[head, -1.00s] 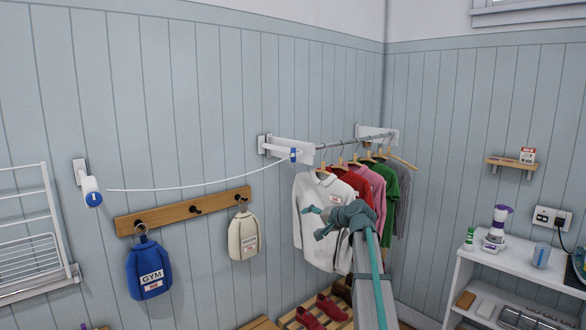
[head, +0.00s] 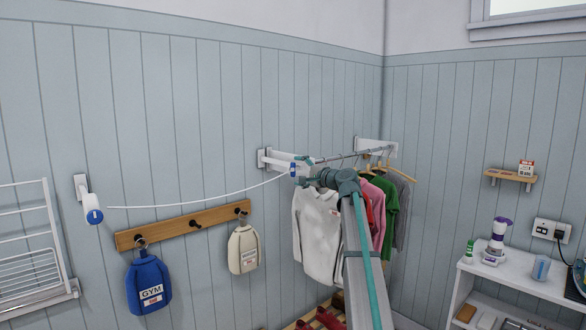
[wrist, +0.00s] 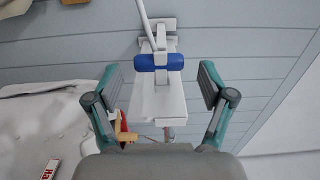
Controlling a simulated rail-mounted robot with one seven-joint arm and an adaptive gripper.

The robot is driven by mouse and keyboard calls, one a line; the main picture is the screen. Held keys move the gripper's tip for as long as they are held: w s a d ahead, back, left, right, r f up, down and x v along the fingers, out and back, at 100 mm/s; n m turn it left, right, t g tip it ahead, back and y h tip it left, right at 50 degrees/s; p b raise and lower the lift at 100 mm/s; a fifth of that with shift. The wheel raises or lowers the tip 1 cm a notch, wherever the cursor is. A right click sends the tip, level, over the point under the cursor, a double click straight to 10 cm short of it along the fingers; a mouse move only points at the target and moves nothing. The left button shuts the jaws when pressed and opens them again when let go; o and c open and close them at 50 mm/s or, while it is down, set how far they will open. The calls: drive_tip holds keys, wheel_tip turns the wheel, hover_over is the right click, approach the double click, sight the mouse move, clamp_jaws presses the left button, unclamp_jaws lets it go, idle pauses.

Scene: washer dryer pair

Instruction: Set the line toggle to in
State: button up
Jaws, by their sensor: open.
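A white line runs from a white wall reel with a blue disc (head: 95,216) at the left to a small blue piece (head: 292,170) on the white rail bracket (head: 279,161). The wrist view shows this blue piece as a short bar (wrist: 158,62) lying across the bracket arm, with the white line reaching it from above. My gripper (head: 307,170) is close beside the blue piece. In the wrist view its open, empty fingers (wrist: 160,88) stand either side of the bracket, apart from the blue bar. I cannot tell which blue part is the toggle.
A white shirt (head: 318,230) and other clothes hang from the rail right by my gripper. A blue gym bag (head: 148,282) and a cream bag (head: 243,250) hang from a wooden peg board (head: 180,223). The wall above the line is clear.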

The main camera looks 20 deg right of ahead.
sight(293, 169)
drive_tip(key=shift+p+x, duration=0.3)
drive_tip(key=shift+x, duration=1.5)
clamp_jaws()
drive_tip(key=shift+s, duration=0.1)
